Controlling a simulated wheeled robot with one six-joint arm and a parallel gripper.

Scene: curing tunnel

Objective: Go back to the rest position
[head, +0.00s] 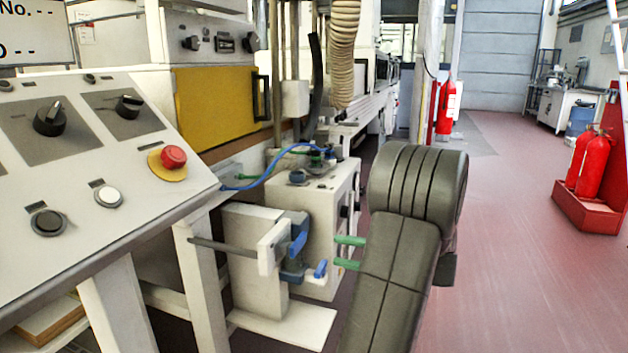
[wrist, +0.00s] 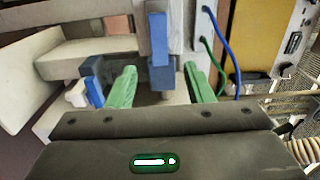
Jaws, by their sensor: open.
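My gripper (head: 350,252) has two green fingers and points left at the white fixture with blue parts. In the wrist view the fingers (wrist: 161,85) are apart with nothing gripped. A blue lever (wrist: 157,38) and a darker blue block lie in line between them, beyond the tips. In the head view the blue lever (head: 299,236) stands on the fixture, and a small gap separates it from the fingertips. My dark arm hides part of the floor and the wrist behind the fingers.
A sloped control panel (head: 70,175) with a red stop button (head: 173,157) stands at left. A white box (head: 343,205) with blue and green hoses is behind the fixture. Red fire extinguishers (head: 592,162) stand at right. The reddish floor (head: 520,270) at right is clear.

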